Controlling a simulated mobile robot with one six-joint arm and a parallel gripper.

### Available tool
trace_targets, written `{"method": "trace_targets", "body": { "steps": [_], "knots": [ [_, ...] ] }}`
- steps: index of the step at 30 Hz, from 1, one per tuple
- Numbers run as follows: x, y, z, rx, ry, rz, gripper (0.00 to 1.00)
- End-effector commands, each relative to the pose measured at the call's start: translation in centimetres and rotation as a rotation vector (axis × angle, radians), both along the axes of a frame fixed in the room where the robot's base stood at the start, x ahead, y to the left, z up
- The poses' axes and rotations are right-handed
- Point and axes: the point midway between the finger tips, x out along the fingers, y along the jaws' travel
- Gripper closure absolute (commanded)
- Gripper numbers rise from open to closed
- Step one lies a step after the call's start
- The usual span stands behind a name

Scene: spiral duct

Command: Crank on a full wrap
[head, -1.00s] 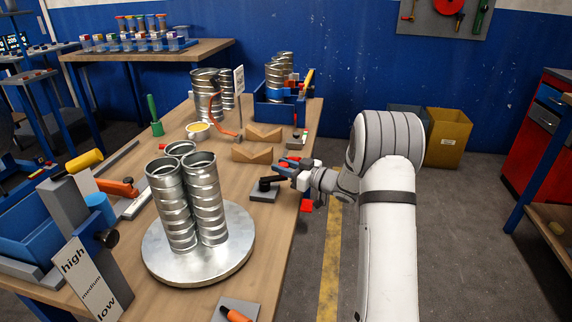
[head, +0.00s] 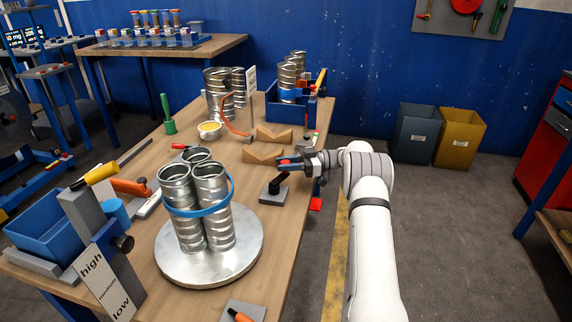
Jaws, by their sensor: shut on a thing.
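Three ribbed metal ducts (head: 190,215) stand upright, close together, on a round silver turntable (head: 175,262). A blue band (head: 200,212) runs across their front and right sides near the top; its path behind them is hidden. A black crank (head: 279,183) rises from a grey base (head: 272,196) at the right edge of the bench. My gripper (head: 292,163) is at the crank's upper end, shut on its handle, which the fingers mostly hide.
A high/medium/low sign (head: 97,278), a yellow-handled lever (head: 95,175) and a blue bin (head: 45,228) stand to the left.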

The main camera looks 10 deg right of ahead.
Motion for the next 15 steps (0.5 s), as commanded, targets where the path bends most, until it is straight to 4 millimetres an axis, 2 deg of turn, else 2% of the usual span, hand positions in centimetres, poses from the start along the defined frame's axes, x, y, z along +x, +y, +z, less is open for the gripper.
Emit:
{"method": "trace_targets", "body": {
  "steps": [15],
  "knots": [
    [-0.14, 0.08, -0.20, 0.002, 0.005, 0.047, 1.00]
  ]
}}
